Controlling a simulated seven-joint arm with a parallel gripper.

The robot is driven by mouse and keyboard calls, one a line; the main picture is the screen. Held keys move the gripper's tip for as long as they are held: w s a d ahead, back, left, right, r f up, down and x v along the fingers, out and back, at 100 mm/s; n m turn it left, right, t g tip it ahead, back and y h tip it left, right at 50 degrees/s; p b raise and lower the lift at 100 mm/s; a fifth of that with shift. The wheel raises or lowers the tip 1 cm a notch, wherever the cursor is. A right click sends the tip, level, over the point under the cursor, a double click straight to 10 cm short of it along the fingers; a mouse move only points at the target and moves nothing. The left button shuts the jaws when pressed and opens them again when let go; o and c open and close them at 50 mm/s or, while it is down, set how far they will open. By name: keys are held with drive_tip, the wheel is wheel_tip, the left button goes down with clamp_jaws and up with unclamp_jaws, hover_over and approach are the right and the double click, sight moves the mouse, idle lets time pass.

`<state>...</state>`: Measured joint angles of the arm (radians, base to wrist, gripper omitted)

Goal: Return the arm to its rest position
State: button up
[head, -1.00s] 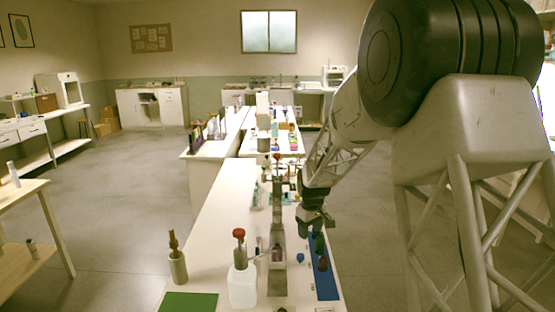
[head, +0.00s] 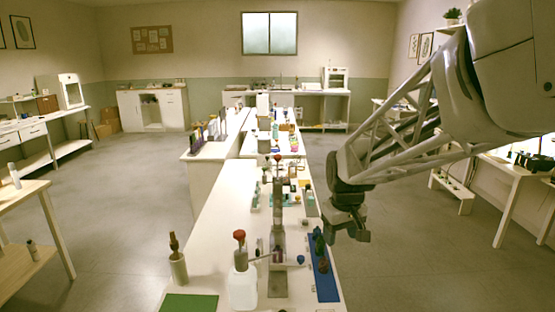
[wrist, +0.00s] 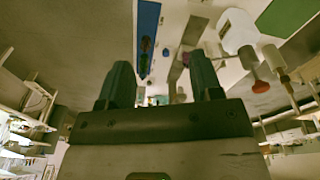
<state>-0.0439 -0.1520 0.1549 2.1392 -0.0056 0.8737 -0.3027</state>
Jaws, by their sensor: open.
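My gripper (head: 347,236) hangs above the floor just to the right of the long white table (head: 212,235) in the head view. It is clear of the table and of the bottles. In the wrist view my gripper (wrist: 160,88) has its two dark fingers well apart, with nothing held between them. The blue strip (head: 325,283) lies along the table's right edge with dark bottles (head: 319,246) standing on it. The blue strip also shows in the wrist view (wrist: 148,22).
A grey stand (head: 278,235) rises mid-table. Open floor (head: 400,260) lies to the right.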

drive_tip(key=s+d+m, duration=0.1)
drive_tip(key=s+m, duration=0.1)
drive_tip(key=s, duration=1.2)
drive_tip(key=s+d+r+m+t, duration=0.1)
drive_tip(key=s+m, duration=0.1)
drive_tip(key=s, duration=1.1)
drive_tip(key=shift+s+d+r, duration=0.25)
drive_tip(key=shift+s+d, duration=0.1)
drive_tip(key=shift+d, duration=0.05)
idle(0.7)
